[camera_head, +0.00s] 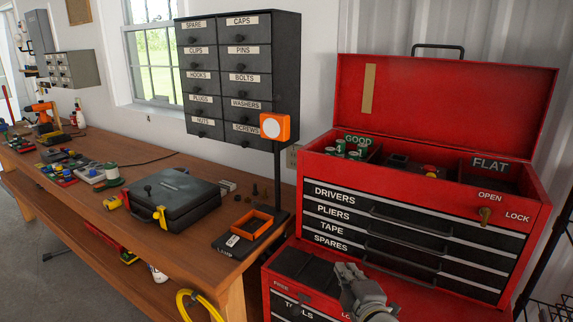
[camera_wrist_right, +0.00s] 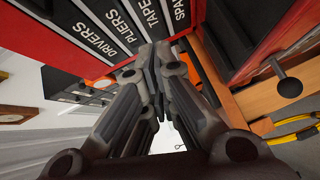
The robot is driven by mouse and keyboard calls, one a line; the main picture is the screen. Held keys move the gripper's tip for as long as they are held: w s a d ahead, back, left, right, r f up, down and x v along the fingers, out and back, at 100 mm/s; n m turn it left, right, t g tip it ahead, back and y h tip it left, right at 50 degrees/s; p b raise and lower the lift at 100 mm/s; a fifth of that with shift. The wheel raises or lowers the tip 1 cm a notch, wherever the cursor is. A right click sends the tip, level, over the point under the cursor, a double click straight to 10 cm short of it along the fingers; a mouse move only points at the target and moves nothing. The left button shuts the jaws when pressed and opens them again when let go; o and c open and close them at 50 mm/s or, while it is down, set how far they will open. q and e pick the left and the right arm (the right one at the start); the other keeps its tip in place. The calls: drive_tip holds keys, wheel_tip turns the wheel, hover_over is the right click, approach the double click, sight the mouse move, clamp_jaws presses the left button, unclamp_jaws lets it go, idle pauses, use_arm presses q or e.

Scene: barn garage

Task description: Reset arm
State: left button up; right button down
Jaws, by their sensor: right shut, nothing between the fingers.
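My right gripper (camera_head: 350,276) is at the bottom of the head view, in front of the lower part of the red tool chest (camera_head: 330,95). It is shut with nothing in it. In the right wrist view the two dark fingers (camera_wrist_right: 153,62) meet, close to the labelled drawers. The right arm behind the gripper is mostly out of the head view. My left gripper is in neither view.
The wooden workbench (camera_head: 150,165) on the left holds a black case (camera_head: 172,198), an orange tray (camera_head: 250,224) and tools. A yellow cable (camera_head: 192,302) hangs low. Open floor lies at far left.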

drive_tip(key=s+d+f+m+g+h, duration=0.2)
drive_tip(key=s+f+m+g, duration=0.6)
drive_tip(key=s, duration=0.9)
drive_tip(key=s+d+f+m+g, duration=0.15)
drive_tip(key=s+f+m, duration=0.25)
drive_tip(key=s, duration=0.7)
drive_tip(key=s+f+m+g, duration=0.3)
drive_tip(key=s+f, duration=0.1)
drive_tip(key=s, duration=0.7)
wheel_tip(320, 180, down, 25)
drive_tip(key=g, duration=0.2)
drive_tip(key=s+d+f, duration=0.2)
drive_tip(key=s+f, duration=1.4)
drive_tip(key=s, duration=0.1)
drive_tip(key=shift+s+d+f+n+g, duration=0.15)
drive_tip(key=shift+d+f+n+g, duration=0.15)
drive_tip(key=shift+f+g, duration=0.05)
